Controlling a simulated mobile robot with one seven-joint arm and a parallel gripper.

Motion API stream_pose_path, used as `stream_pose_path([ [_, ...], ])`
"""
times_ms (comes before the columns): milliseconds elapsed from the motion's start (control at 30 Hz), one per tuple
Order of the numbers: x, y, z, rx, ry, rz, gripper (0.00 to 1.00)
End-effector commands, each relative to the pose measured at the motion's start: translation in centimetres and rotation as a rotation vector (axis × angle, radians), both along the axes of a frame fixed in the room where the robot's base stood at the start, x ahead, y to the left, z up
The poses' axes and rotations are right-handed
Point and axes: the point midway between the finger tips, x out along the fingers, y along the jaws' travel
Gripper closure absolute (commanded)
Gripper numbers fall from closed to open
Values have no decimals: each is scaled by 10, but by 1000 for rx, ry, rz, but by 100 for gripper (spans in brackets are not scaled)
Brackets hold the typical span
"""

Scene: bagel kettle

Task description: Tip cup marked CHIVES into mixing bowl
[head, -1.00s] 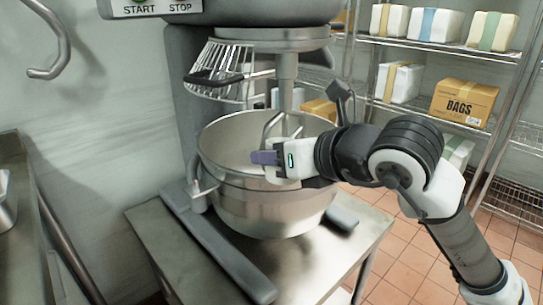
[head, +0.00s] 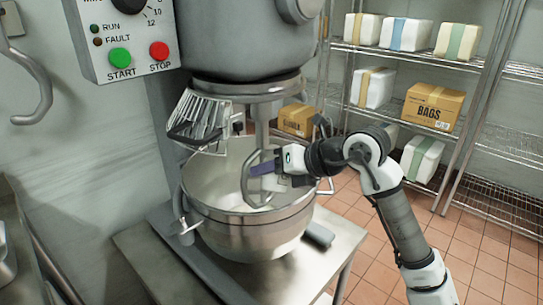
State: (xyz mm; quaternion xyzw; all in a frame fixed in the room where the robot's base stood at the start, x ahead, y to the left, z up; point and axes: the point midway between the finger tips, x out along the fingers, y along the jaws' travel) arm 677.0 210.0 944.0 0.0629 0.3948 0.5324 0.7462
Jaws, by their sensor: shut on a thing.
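The steel mixing bowl (head: 250,236) sits under the mixer head in the head view, with its open top facing up. No CHIVES marking can be read. The bowl's contents are hidden.
The beater (head: 247,180) hangs into the bowl, and a wire guard (head: 200,122) stands swung out at its upper left. The mixer's control panel (head: 125,45) is above. Shelves with packages and a BAGS box (head: 433,106) stand behind at right. Tiled floor is clear at right.

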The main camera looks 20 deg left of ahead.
Motion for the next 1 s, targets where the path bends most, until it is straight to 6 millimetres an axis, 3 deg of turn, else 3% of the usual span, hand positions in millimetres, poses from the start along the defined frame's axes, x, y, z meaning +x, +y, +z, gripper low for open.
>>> stream_pose_path([
  [33, 0, 0, 7, -3, 38, 1, 76],
  [233, -1, 0, 7, -20, 192, 1, 76],
  [700, 6, 1, 15, -86, 784, -1, 76],
  [1000, 11, 1, 17, -116, 1055, 1, 76],
])
